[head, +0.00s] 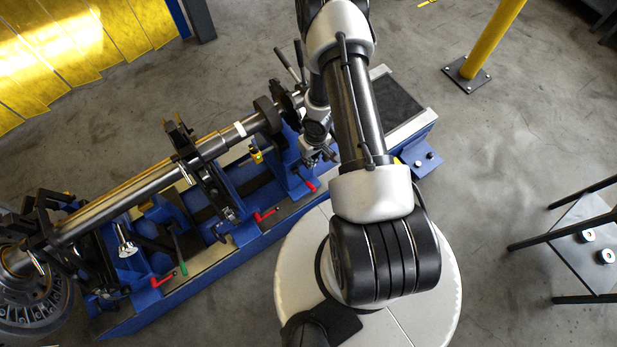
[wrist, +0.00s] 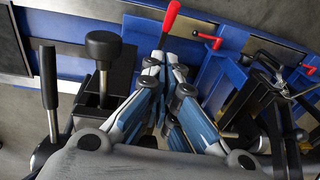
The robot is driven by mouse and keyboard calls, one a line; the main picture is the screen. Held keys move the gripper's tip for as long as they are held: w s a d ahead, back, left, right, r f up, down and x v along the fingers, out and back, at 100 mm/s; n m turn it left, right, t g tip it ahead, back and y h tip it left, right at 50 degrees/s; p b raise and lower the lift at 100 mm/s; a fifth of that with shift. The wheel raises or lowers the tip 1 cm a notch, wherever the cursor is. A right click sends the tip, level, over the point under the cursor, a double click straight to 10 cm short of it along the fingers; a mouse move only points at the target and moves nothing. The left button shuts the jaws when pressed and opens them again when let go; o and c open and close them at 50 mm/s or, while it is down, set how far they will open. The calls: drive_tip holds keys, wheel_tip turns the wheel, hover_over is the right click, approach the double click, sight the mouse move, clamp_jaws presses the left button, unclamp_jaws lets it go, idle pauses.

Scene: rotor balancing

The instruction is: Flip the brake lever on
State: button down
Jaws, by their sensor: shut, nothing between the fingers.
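Several levers show on the blue balancing machine (head: 225,237), and the frames do not say which is the brake lever. A red-handled lever (wrist: 171,15) lies just beyond my gripper (wrist: 160,65) in the wrist view. The same lever (head: 305,181) shows in the head view, just below my gripper (head: 316,157). My fingers are together with nothing between them. Their tips overlap the base of this lever in the picture; I cannot tell if they touch. A black-handled lever (wrist: 48,78) and a black knob on a stem (wrist: 103,46) stand to the left in the wrist view.
A long steel rotor shaft (head: 140,192) lies across the machine, left of my arm. More red levers (head: 265,214) and a green-handled one (head: 183,267) stick out along its front. A yellow post (head: 490,38) stands at the right. A small table (head: 572,235) is at far right.

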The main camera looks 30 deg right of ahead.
drive_tip(key=b, duration=0.4)
hover_over(304, 180)
drive_tip(key=d, duration=0.1)
wheel_tip(304, 180, down, 8)
drive_tip(key=shift+s+a+f+b, duration=0.1)
drive_tip(key=shift+s+f+b, duration=0.45)
drive_tip(key=shift+f, duration=0.1)
drive_tip(key=shift+s+f+b, duration=0.4)
drive_tip(key=shift+f+b, duration=0.15)
drive_tip(key=shift+f, duration=0.1)
